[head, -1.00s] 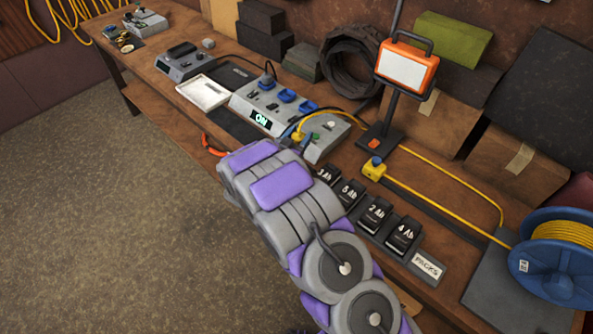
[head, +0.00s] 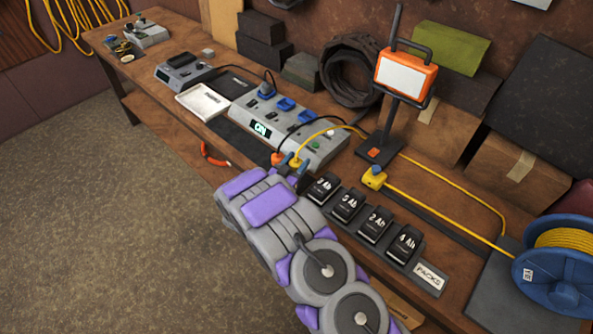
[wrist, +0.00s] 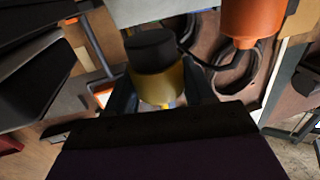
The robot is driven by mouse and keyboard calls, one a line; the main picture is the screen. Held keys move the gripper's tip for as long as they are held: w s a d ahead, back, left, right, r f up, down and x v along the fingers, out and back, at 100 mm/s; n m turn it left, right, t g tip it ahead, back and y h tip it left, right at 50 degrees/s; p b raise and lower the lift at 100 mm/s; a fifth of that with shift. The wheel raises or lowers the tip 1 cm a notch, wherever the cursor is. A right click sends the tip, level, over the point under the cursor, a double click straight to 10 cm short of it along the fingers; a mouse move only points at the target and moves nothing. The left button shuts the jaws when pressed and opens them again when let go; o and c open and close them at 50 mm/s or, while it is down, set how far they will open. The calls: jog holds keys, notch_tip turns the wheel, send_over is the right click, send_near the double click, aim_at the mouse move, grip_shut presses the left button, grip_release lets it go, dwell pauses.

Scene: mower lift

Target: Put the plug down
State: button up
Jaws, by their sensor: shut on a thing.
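The yellow plug (head: 297,161) is at the front of the grey power unit (head: 270,110), whose display reads ON. A yellow cord runs from it to the right. In the wrist view the plug (wrist: 160,82), with a black end, stands between my fingers. My gripper (head: 300,172) is shut on it near the bench's front edge. My arm hides part of the grip and the surface below. An orange plug (head: 277,158) on a black cord is just left of it; it also shows in the wrist view (wrist: 250,20).
Several black battery packs (head: 348,205) stand in a row to the right. An orange work lamp (head: 405,72) on a stand, a yellow connector (head: 374,177) and a blue cable reel (head: 555,265) are further right. A white tray (head: 203,100) lies left of the power unit.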

jog(key=shift+f, duration=1.7)
jog(key=shift+f, duration=0.1)
jog(key=o, duration=1.1)
jog(key=shift+f, duration=0.1)
jog(key=shift+s+b, duration=0.1)
jog(key=shift+b, duration=0.25)
jog(key=p+v, duration=0.1)
jog(key=v, duration=0.4)
jog(key=p+v, duration=0.1)
jog(key=v, duration=0.5)
jog(key=p+v, duration=0.1)
jog(key=v, duration=0.5)
jog(key=shift+s+r, duration=0.15)
jog(key=shift+r, duration=0.1)
